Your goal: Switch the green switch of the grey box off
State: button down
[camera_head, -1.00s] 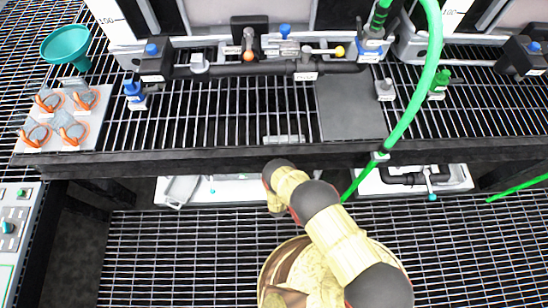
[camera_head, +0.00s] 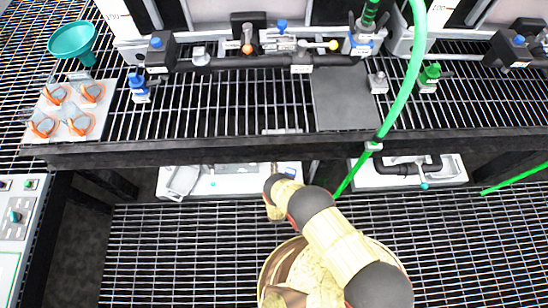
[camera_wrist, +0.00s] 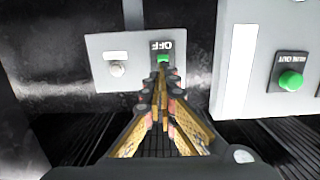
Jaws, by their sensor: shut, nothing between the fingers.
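In the wrist view the grey box (camera_wrist: 108,72) is a light grey plate on a dark wall. It bears a small green switch (camera_wrist: 163,58) beside an upside-down OFF label (camera_wrist: 162,45). My gripper (camera_wrist: 161,78) is shut and empty. Its fingertips point at the box, just below the green switch in the picture. I cannot tell whether they touch it. In the head view my arm reaches forward under the front edge of the bench, and my gripper does not show there.
A white panel with a green push button (camera_wrist: 291,80) stands to the right. In the head view the black bench (camera_head: 250,148) carries pipes, valves and a teal funnel (camera_head: 72,40). A green hose (camera_head: 408,85) hangs near my arm.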

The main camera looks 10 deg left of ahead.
jog(key=shift+s+d+f, duration=0.2)
jog(key=shift+s+f, duration=0.55)
jog(key=shift+f, duration=0.05)
